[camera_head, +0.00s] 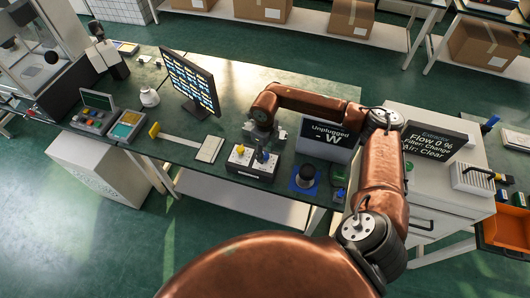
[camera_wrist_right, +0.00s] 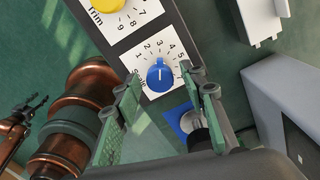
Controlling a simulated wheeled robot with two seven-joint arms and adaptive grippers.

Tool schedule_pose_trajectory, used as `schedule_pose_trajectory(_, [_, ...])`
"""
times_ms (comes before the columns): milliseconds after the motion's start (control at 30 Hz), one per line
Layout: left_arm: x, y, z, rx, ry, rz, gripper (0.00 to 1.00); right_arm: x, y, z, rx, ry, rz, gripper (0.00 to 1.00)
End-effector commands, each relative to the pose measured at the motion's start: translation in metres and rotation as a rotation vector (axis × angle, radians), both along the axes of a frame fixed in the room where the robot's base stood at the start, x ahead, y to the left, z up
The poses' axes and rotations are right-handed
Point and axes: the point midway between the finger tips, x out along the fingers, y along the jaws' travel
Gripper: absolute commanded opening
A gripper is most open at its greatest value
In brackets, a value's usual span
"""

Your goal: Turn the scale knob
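The blue scale knob (camera_wrist_right: 160,76) sits on a white dial card (camera_wrist_right: 150,52) in the right wrist view. Its white mark points up, roughly toward the 3. In the head view the blue knob (camera_head: 262,156) is on the dark knob box (camera_head: 250,169). My right gripper (camera_head: 264,133) is above the box's back edge in the head view. In the right wrist view its green-padded fingers (camera_wrist_right: 170,88) are spread, with the knob showing between the tips; contact cannot be made out. A dark claw, likely my left gripper (camera_wrist_right: 30,112), shows small at the left of the wrist view; its opening is unclear.
A yellow trim knob (camera_wrist_right: 105,4) is beside the scale dial. A dark round knob on a blue pad (camera_head: 304,177) stands right of the box. A grey display panel (camera_head: 326,141) and a monitor (camera_head: 190,82) stand nearby.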

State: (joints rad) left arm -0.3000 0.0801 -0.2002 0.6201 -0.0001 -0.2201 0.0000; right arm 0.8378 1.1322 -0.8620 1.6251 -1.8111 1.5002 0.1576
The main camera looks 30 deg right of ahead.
Motion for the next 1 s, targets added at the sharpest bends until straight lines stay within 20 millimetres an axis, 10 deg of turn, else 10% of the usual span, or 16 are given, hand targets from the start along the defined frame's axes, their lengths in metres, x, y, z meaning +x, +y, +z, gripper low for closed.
schedule_pose_trajectory(367, [-0.002,0.002,0.000,0.001,0.001,0.001,0.40,0.000,0.000,0.006,0.000,-0.001,0.000,0.41])
schedule_pose_trajectory(1000, [0.000,0.000,0.000,0.000,0.000,0.000,0.40,0.000,0.000,0.113,0.000,-0.001,0.000,0.41])
